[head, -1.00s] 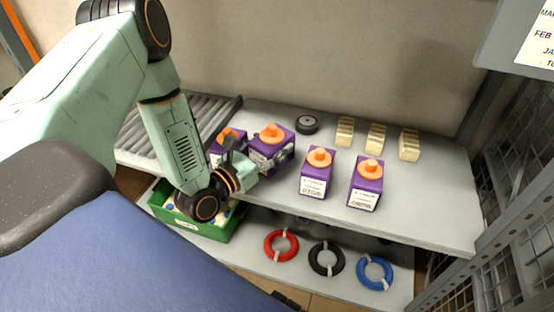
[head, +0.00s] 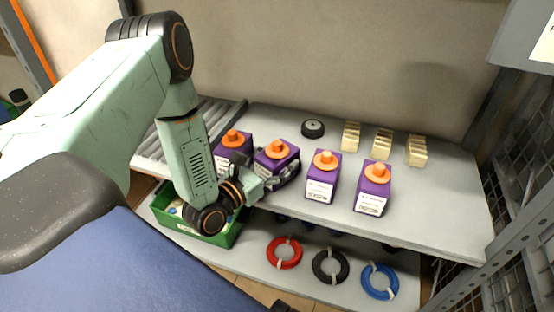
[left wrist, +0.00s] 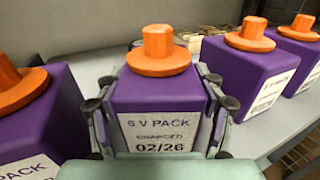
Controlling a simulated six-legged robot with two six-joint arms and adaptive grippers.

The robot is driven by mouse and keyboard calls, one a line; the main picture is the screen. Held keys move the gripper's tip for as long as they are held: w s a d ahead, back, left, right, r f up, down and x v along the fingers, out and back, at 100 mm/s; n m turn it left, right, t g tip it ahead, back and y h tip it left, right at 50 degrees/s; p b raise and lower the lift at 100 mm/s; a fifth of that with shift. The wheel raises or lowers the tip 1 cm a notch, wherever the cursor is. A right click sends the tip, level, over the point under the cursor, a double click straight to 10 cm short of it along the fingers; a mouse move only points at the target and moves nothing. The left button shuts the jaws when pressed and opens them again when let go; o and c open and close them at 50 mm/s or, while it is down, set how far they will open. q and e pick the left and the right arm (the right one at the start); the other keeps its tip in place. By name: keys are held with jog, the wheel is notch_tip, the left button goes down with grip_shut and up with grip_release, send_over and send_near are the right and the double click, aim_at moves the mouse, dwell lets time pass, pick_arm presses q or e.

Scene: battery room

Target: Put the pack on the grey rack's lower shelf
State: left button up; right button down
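Several purple packs with orange caps stand on the upper shelf (head: 440,215) of a grey rack. My left gripper (head: 272,182) is at the second pack from the left (head: 275,165). In the left wrist view this pack (left wrist: 155,95) reads "6 V PACK CHARGED 02/26". The fingers (left wrist: 160,110) lie against its two sides and look shut on it. Its base is hidden, so I cannot tell whether it touches the shelf. The lower shelf (head: 306,262) is below, with coiled rings on it. My right gripper is not in view.
A neighbouring pack (head: 232,147) is close on the left, another (head: 322,182) on the right. Red (head: 284,253), black (head: 330,266) and blue (head: 380,282) rings and a green bin (head: 222,238) occupy the lower shelf. A mesh panel (head: 520,190) borders the right.

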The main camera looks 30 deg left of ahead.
pick_arm(q)
jog(key=shift+r, duration=0.1)
jog(key=shift+s+a+p, duration=0.1)
jog(key=shift+s+p, duration=0.2)
jog(key=s+a+p, duration=0.1)
jog(key=s+p, duration=0.1)
jog(key=s, duration=0.9)
jog(key=shift+s+a+p, duration=0.15)
jog(key=shift+a+p, duration=0.2)
